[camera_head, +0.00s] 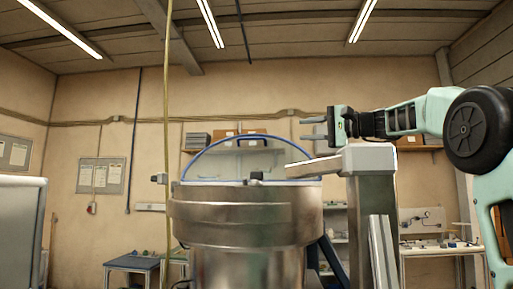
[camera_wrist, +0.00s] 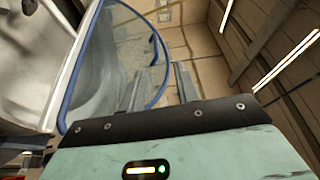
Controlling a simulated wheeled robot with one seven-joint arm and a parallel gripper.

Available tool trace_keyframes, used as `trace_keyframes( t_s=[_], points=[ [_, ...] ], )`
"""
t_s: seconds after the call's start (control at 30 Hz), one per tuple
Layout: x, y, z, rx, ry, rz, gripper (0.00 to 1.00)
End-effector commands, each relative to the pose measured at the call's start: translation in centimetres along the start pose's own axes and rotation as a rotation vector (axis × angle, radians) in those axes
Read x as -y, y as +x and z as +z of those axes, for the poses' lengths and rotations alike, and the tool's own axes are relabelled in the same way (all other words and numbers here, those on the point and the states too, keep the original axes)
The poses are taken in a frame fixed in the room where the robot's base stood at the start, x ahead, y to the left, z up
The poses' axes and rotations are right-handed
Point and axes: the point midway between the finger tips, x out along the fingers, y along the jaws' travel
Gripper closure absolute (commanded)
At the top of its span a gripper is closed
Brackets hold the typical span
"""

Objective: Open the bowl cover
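The large round metal bowl (camera_head: 245,212) stands in the middle of the head view. Its clear cover (camera_head: 225,163) has a blue curved rim that arches above the bowl's top edge, so the cover looks raised at a tilt. The cover also shows in the wrist view (camera_wrist: 120,55), with a straight blue edge at left and a curved one at right. My gripper (camera_head: 304,129) is open and empty, to the right of the cover and pointing left. In the wrist view its two fingers (camera_wrist: 160,75) are apart, and the curved rim shows near them; contact is unclear.
A grey column with a sloping arm (camera_head: 374,200) stands right of the bowl, just below my gripper. A yellowish vertical cable (camera_head: 167,110) hangs at left. Shelves with boxes (camera_head: 225,134) and workbenches (camera_head: 440,249) line the back wall.

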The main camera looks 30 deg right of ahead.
Motion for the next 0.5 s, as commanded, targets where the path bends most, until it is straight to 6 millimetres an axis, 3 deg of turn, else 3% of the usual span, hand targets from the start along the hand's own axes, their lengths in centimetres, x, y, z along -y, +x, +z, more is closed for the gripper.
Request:
trace_keyframes(
  t_s=[0.03,0.23,0.5],
  points=[
    [-0.8,0.0,0.1,0.0,0.0,0.0,0.68],
    [-0.5,1.4,0.0,0.002,0.002,-0.001,0.68],
    [-0.2,6.6,0.1,0.005,0.005,0.0,0.68]
  ],
)
